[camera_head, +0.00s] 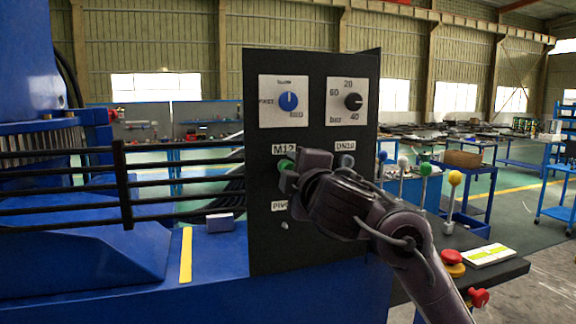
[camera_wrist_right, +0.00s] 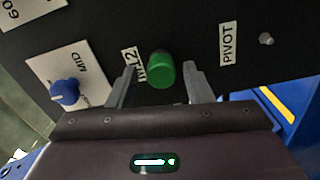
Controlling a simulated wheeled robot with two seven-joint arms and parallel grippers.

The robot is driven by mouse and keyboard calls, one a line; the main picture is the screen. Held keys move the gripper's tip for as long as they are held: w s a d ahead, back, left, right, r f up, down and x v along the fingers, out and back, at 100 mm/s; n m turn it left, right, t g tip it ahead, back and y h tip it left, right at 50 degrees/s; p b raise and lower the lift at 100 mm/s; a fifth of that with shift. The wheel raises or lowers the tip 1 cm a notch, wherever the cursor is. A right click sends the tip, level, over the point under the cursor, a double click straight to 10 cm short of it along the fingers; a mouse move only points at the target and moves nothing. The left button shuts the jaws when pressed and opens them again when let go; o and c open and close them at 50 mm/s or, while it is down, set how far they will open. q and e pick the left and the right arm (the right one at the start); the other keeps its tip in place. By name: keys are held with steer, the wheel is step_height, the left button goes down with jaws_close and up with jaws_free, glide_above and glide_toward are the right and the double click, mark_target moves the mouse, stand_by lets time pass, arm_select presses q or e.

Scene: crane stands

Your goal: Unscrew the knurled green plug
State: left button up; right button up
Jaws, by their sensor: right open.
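The green plug (camera_head: 285,165) sits on the black panel (camera_head: 262,235) under the M12 label, partly hidden by my right gripper in the head view. In the right wrist view the green plug (camera_wrist_right: 161,70) stands between the two fingers. My right gripper (camera_wrist_right: 158,85) is open, with a gap on each side of the plug; the fingers reach toward the panel on either side of it. In the head view my right gripper (camera_head: 290,175) is in front of the panel at the plug. My left gripper is not in view.
Above the plug are a blue knob (camera_head: 288,101) and a black knob (camera_head: 353,101). A PIVOT label (camera_wrist_right: 228,43) and a small stud (camera_wrist_right: 266,39) are beside it. Black rails (camera_head: 180,170) run at left. Coloured levers (camera_head: 425,169) and a red button (camera_head: 453,257) stand at right.

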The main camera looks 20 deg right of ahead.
steer(key=m, duration=0.4)
stand_by(0.3)
jaws_close()
steer(key=shift+f+p, duration=0.1)
steer(key=shift+p, duration=0.2)
